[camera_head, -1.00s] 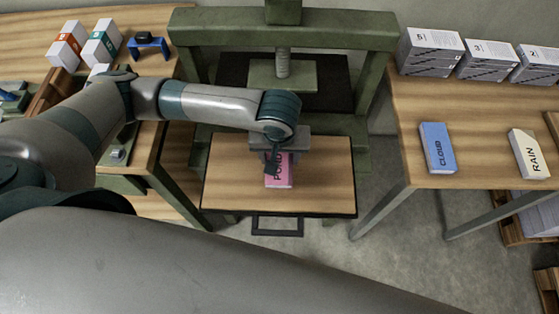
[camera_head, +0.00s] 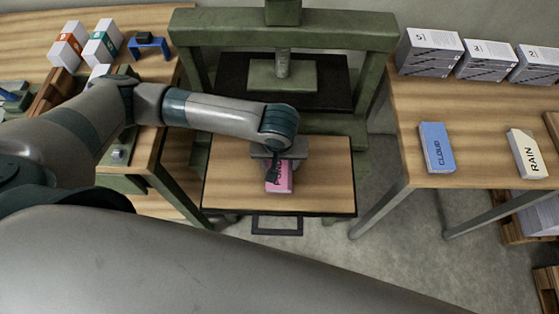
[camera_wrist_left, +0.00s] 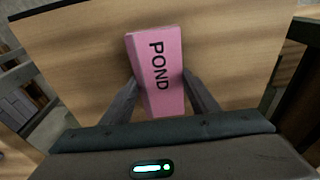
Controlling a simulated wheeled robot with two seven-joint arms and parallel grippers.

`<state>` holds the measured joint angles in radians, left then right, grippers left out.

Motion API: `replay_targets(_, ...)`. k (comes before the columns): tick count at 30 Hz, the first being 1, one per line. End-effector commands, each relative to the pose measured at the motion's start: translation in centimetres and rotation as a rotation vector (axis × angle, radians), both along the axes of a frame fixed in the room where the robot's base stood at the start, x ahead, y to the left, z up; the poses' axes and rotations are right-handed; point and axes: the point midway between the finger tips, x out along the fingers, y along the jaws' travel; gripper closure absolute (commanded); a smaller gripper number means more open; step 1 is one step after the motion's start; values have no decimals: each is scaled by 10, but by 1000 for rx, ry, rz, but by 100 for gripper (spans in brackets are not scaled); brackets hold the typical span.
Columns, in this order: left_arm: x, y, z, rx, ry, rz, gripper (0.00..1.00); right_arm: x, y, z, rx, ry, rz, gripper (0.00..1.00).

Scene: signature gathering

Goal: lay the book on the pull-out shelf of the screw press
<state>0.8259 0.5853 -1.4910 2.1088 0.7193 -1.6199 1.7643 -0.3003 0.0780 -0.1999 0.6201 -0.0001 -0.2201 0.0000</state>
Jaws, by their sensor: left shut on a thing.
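The pink book (camera_head: 279,180) marked POND is in my left gripper (camera_head: 276,172), over the wooden pull-out shelf (camera_head: 325,175) of the green screw press (camera_head: 283,28). In the left wrist view the two fingers (camera_wrist_left: 160,95) stand on either side of the pink book (camera_wrist_left: 157,60), shut on it. The shelf board (camera_wrist_left: 85,55) lies behind the book in that view. I cannot tell whether the book touches the shelf or is just above it. My right gripper is not in view.
A table (camera_head: 470,110) on the right bears a blue CLOUD book (camera_head: 437,147), a cream RAIN book (camera_head: 526,153) and numbered stacks (camera_head: 430,52). A left table (camera_head: 30,30) holds white blocks and a blue stand (camera_head: 149,46). The shelf around the book is bare.

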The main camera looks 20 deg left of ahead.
Motion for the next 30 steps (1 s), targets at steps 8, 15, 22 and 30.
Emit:
replay_targets(8,0,0,-2,0,1,0,27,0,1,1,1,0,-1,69)
replay_targets(15,0,0,-2,0,0,0,27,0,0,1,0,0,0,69)
replay_targets(22,-1,-1,7,-2,-2,1,27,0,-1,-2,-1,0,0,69)
replay_targets(30,-6,-3,45,-3,-2,-2,27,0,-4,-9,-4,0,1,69)
